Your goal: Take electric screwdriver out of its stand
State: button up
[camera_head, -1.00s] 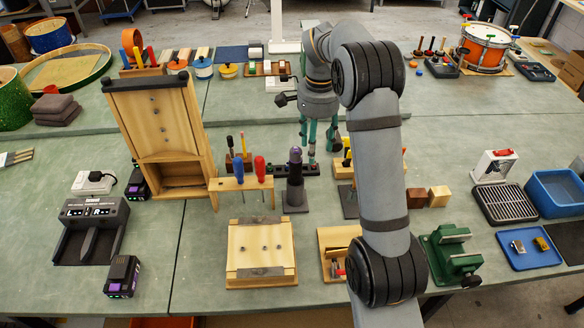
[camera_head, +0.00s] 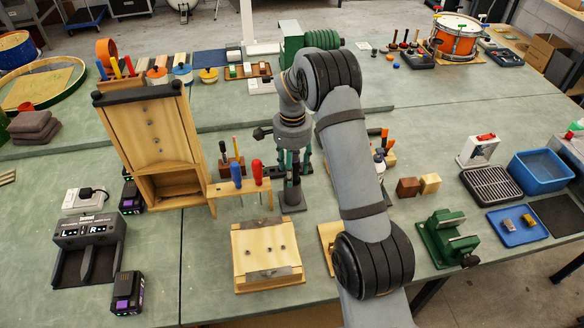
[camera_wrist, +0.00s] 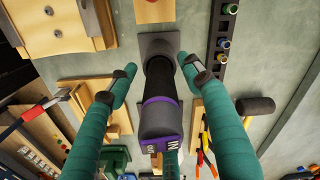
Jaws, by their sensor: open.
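The electric screwdriver (camera_wrist: 160,118), black with a purple band around its end, stands in its dark stand (camera_wrist: 158,45) in the wrist view. My gripper (camera_wrist: 157,68) has its two green fingers spread, one on each side of the screwdriver, with visible gaps to it. In the head view my gripper (camera_head: 294,168) is down at the stand (camera_head: 292,205) and hides most of the screwdriver. Whether the fingers are level with the screwdriver's grip is hard to tell.
A wooden rack with red and blue screwdrivers (camera_head: 240,190) stands just left of the stand. A tall wooden frame (camera_head: 155,145) rises farther left. A wooden board (camera_head: 267,252) lies in front. A green vise (camera_head: 447,238) is at right.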

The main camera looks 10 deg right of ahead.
jog(key=shift+d+f, duration=0.1)
jog(key=shift+f, duration=0.6)
jog(key=shift+a, duration=0.25)
jog(key=shift+d, duration=0.15)
jog(key=c, duration=1.2)
grip_shut()
